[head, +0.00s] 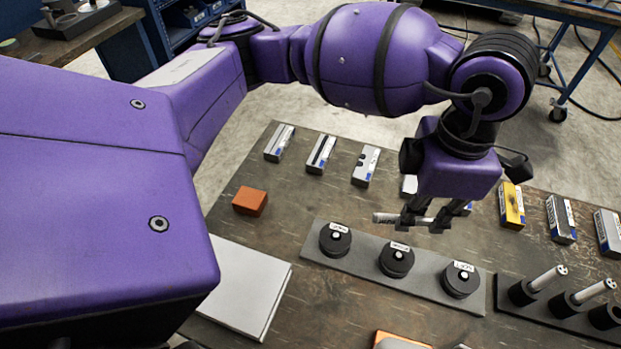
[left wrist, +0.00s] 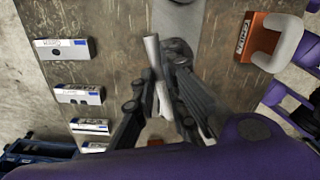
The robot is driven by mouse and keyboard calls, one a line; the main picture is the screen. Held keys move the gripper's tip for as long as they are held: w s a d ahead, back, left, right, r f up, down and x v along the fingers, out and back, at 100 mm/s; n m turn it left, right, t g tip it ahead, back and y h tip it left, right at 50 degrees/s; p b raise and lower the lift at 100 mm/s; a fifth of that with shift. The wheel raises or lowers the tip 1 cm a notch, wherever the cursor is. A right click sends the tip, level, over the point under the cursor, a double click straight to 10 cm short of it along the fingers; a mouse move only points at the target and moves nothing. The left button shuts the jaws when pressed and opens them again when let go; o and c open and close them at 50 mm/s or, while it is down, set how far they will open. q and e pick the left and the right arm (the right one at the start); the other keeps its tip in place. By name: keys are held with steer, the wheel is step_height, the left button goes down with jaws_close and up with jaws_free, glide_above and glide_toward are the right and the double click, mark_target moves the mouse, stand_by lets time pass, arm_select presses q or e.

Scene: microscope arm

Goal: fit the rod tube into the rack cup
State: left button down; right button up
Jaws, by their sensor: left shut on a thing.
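The rod tube (head: 388,218) is a slim pale silver tube, held level and pointing left in the head view. My left gripper (head: 427,217) is shut on it and hangs above the table, behind the plate of black round pieces. In the left wrist view the tube (left wrist: 154,62) stands out between the fingers (left wrist: 157,98). The dark rack (head: 515,296) is at the right, apart from the gripper. Two of its black cups hold silver tubes (head: 547,279) (head: 597,290), which lean in this view. A third cup (head: 605,316) at the right edge looks empty. My right gripper is out of view.
A grey plate (head: 313,246) with three black round pieces (head: 397,258) lies between gripper and front edge. Several small boxes (head: 366,165) line the back. An orange block (head: 250,201) and a white slab (head: 243,285) are at left. An orange piece with a grey handle (head: 400,342) is in front.

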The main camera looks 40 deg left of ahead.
arm_select(q)
steer(key=s+r+t+p, duration=0.35)
steer(key=r+p, duration=0.45)
steer(key=r, duration=1.1)
steer(key=a+f+m+g+h, duration=0.1)
steer(key=a+f+m+g, duration=0.1)
steer(key=a+f+m, duration=0.2)
steer(key=w+a+f+m+g+h, duration=0.1)
steer(key=a+f+m+g, duration=0.2)
steer(key=f+m, duration=0.7)
steer(key=a+m, duration=0.1)
steer(key=m, duration=1)
steer(key=shift+w, duration=0.2)
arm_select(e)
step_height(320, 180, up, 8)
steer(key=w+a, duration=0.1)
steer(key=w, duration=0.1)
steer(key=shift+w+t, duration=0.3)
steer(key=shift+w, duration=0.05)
